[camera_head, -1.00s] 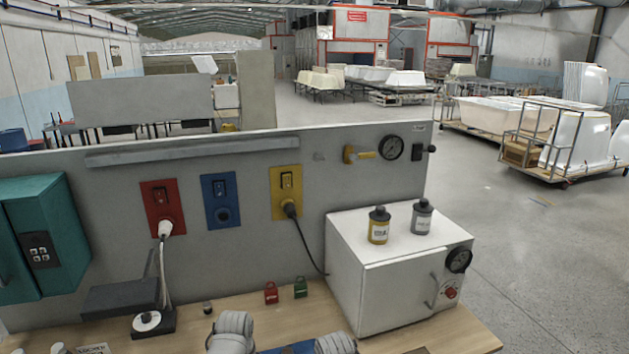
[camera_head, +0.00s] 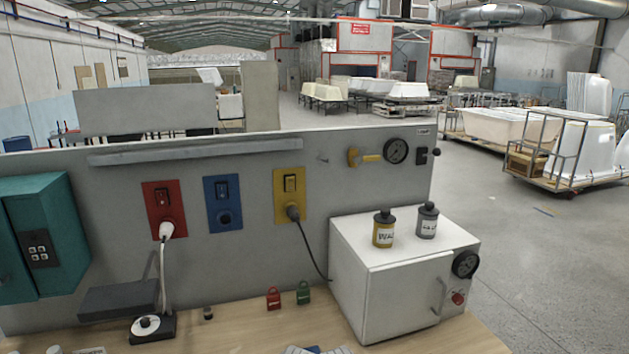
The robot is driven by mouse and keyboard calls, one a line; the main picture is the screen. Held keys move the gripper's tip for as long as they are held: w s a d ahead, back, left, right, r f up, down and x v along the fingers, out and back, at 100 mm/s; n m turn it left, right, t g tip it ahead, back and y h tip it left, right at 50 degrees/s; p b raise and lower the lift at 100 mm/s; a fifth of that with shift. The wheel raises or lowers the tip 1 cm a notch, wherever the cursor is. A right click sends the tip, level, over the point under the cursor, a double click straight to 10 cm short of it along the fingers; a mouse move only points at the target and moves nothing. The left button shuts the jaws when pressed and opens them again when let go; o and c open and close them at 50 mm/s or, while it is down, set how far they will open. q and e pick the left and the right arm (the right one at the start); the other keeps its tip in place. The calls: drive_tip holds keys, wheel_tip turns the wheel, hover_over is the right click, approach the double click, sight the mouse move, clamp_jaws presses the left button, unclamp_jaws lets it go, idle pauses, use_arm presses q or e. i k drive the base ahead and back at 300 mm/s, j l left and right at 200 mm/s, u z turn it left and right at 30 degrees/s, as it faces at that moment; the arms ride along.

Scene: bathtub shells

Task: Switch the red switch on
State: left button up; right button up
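The red switch plate (camera_head: 165,209) is mounted on the grey panel at the left, beside a blue switch plate (camera_head: 224,203) and a yellow switch plate (camera_head: 290,194). It has a dark rocker (camera_head: 163,197) at its upper part; the rocker's position is too small to tell. A white plug (camera_head: 167,230) sits in the red plate's lower socket, and its pale cord runs down to a small black device with a white dial (camera_head: 147,326) on the table. Neither of my grippers shows in the head view.
A teal box (camera_head: 40,238) with a keypad hangs at the left. A white cabinet (camera_head: 385,295) with two small bottles stands at the right of the wooden table (camera_head: 240,332). Red and green padlocks (camera_head: 288,295) stand near the panel. The space before the switches is clear.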

sight(162, 198)
drive_tip(key=l+u, duration=0.1)
drive_tip(key=u, duration=0.25)
drive_tip(key=i+l+u, duration=0.1)
drive_tip(key=u, duration=0.3)
drive_tip(key=l+u, duration=0.2)
drive_tip(key=u, duration=0.15)
drive_tip(key=j+z, duration=0.5)
drive_tip(key=j, duration=0.8)
drive_tip(key=k, duration=0.05)
